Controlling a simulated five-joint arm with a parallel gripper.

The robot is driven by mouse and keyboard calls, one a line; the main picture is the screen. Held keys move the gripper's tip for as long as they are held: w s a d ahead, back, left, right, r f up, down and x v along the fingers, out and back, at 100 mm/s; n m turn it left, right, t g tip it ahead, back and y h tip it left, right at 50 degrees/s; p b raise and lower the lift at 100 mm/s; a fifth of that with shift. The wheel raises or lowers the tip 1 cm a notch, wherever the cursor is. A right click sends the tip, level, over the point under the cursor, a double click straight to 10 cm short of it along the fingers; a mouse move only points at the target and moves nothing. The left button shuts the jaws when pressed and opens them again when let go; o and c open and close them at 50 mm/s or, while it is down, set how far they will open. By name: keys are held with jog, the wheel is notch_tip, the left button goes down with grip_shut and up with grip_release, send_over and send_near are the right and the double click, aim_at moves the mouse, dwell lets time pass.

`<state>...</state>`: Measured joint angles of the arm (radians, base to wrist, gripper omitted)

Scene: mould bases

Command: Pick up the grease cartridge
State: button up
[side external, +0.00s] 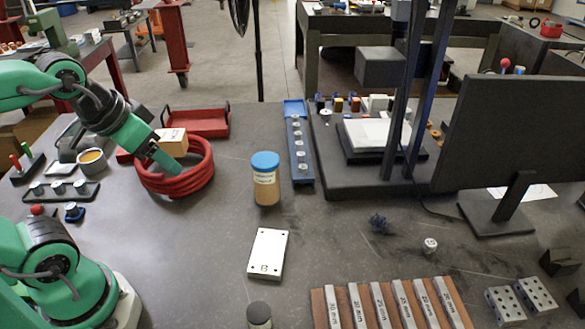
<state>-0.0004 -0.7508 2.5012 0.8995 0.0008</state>
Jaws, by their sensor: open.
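A tan cylinder with a blue cap and a pale label (265,183) stands upright on the dark bench near the middle. It looks like the grease cartridge, but its label is too small to read. My gripper (170,162) is open at the upper left, over the coiled red hose and to the left of the cartridge, clearly apart from it. One green finger shows plainly; the other is hard to make out. Nothing shows held in the gripper.
The red hose coil (182,184) lies below my gripper, with a cardboard box (172,141) by it. A blue rail (300,150) stands just right of the cartridge. A white plate (268,253) lies in front. A monitor (515,135) stands at right.

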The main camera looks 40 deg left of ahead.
dwell(0.3)
jog(key=o, duration=0.5)
jog(key=shift+o, duration=0.2)
jog(key=shift+w+r, duration=0.1)
jog(key=shift+w, duration=0.05)
jog(key=g, duration=0.5)
send_over(266, 172)
jog(key=w+a, duration=0.2)
jog(key=a, duration=0.1)
jog(key=shift+m, duration=0.3)
jog(key=f, duration=1)
jog(key=shift+d, duration=0.25)
jog(key=shift+w+f+g, duration=0.3)
jog(key=shift+w+f, duration=0.05)
jog(key=shift+f, duration=0.05)
jog(key=shift+s+f, duration=0.1)
jog(key=shift+f, duration=3.75)
